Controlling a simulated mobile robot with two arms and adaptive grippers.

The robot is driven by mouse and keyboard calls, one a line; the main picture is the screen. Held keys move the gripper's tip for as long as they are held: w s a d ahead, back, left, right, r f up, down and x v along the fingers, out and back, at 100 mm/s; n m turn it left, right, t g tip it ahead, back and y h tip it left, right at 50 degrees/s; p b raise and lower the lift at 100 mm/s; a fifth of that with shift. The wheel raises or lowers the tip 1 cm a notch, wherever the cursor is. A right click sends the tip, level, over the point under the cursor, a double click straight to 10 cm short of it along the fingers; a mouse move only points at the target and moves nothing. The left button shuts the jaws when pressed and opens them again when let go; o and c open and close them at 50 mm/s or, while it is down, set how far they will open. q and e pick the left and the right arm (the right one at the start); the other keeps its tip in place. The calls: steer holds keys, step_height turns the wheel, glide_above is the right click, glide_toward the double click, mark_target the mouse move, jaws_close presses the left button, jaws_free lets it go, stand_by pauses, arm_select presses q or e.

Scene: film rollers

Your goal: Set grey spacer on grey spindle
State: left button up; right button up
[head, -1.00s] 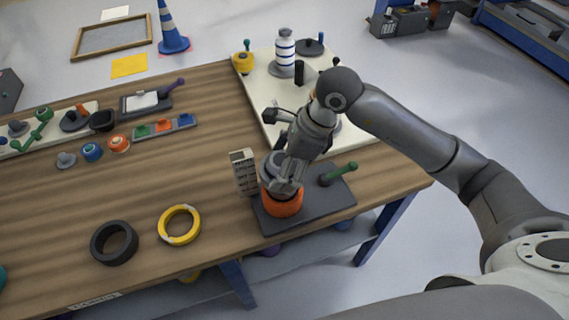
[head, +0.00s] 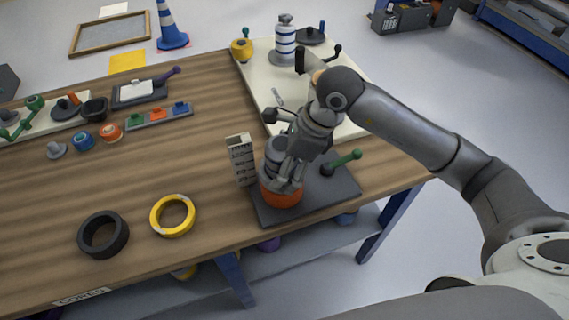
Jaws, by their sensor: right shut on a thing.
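My right gripper (head: 290,182) reaches down over the dark base plate (head: 325,195) at the front right of the table. It is shut on a grey piece that looks like the grey spacer (head: 276,158), largely hidden by the fingers. An orange ring (head: 281,194) sits just below the fingertips on the plate. The grey spindle appears to be at this stack, but I cannot make it out behind the gripper, nor tell whether the spacer is around it. My left gripper is not in view.
A yellow ring (head: 173,216) and a black ring (head: 103,235) lie at the front left. A cream board (head: 258,88) with several parts lies behind.

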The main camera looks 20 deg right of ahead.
steer(key=o, duration=1)
steer(key=shift+f, duration=0.1)
steer(key=shift+c, duration=0.2)
steer(key=v, duration=1.2)
